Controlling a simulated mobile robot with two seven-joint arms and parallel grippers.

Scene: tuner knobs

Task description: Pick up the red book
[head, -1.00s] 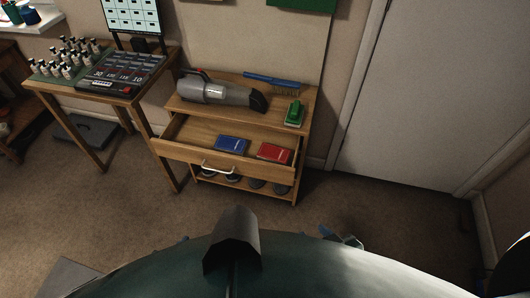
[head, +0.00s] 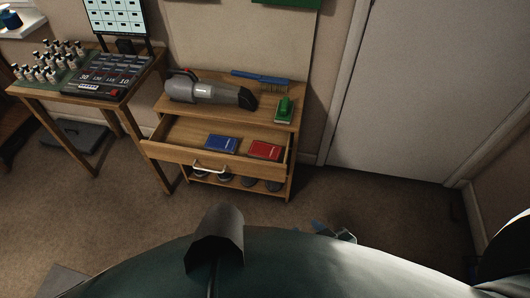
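The red book (head: 264,150) lies flat in the open drawer (head: 222,159) of the wooden cabinet, towards its right side. A blue book (head: 221,144) lies to its left in the same drawer, with a small gap between them. My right gripper (head: 334,232) shows only in part beyond the edge of my body, low in the view and well apart from the drawer. Its fingers are too small and covered to tell open from shut. My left gripper is not in view.
A table (head: 29,94) with bottles and a control panel stands left. Carpet in front is clear. A white door (head: 410,90) is right.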

